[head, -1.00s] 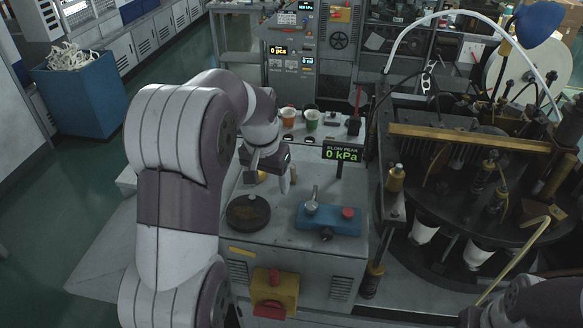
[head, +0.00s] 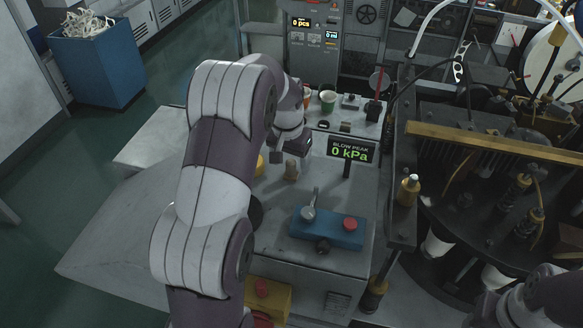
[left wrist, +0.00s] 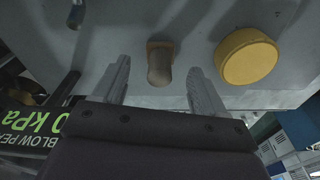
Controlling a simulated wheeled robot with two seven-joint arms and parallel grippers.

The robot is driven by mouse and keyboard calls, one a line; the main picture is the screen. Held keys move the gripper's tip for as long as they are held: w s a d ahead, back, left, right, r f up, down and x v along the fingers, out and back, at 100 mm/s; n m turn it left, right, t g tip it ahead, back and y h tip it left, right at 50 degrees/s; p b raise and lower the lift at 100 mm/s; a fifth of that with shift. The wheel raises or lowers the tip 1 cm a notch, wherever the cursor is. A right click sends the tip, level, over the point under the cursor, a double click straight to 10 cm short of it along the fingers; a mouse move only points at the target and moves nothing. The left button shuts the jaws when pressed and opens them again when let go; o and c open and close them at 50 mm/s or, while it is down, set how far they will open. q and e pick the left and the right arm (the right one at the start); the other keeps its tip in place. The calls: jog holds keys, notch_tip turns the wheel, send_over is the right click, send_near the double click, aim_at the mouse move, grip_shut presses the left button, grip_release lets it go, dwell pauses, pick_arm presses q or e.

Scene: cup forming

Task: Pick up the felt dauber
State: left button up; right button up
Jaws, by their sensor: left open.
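The felt dauber (head: 291,170) is a small tan-brown peg with a rounded top. It stands on the grey machine top, left of the kPa display. In the left wrist view the dauber (left wrist: 160,64) shows between the two finger lines, near the tips. My left gripper (head: 290,161) is open and empty, with its fingers on either side of the dauber. In the left wrist view the gripper (left wrist: 158,70) shows clear gaps on both sides, with no contact visible. My right gripper is out of view; only part of my right arm shows at the lower right.
A yellow round pad (left wrist: 248,56) lies close beside the dauber. A blue control box (head: 328,229) with a lever and red button stands in front. The BLOW PEAK display (head: 350,150) stands to the right.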

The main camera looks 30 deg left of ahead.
pick_arm(q)
jog(key=shift+w+f+p, duration=0.15)
jog(key=shift+f, duration=0.45)
jog(key=shift+w+f+p, duration=0.15)
jog(key=shift+f, duration=0.4)
jog(key=shift+s+f, duration=0.1)
jog(key=shift+f, duration=0.05)
jog(key=shift+s, duration=0.3)
jog(key=shift+c, duration=0.6)
jog(key=c, duration=0.5)
jog(key=shift+w, duration=0.15)
jog(key=c, duration=0.6)
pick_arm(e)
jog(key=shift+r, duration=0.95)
pick_arm(q)
jog(key=shift+o, duration=0.2)
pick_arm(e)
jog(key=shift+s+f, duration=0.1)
